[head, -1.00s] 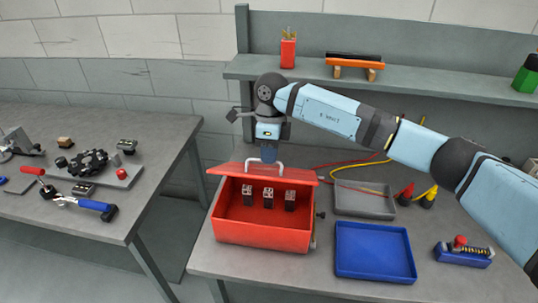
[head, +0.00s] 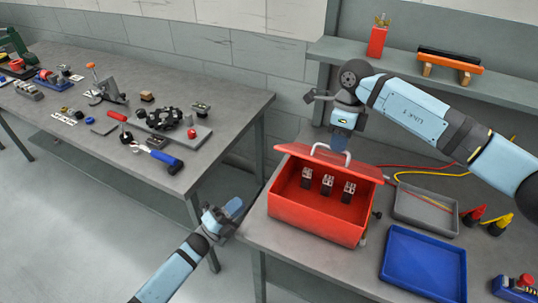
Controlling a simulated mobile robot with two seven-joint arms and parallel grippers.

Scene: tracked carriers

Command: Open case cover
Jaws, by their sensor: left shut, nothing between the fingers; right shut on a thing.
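The red case (head: 310,222) stands on the right workbench, with several dark blocks with light tops inside. Its red cover (head: 352,166) is raised at the back, leaving the inside in view. A pale handle (head: 322,149) is on the cover. My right gripper (head: 339,143) is above the cover and shut on the handle; the arm hides part of the contact. My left gripper (head: 234,208) is shut and empty, left of the case near the bench's left edge, apart from the case.
A grey tray (head: 425,226) and a blue tray (head: 395,283) lie right of the case. Red and yellow cables (head: 405,175) run behind. A shelf (head: 400,68) holds a red holder and an orange-black item. The left bench (head: 100,150) carries tools and parts, with a floor gap between benches.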

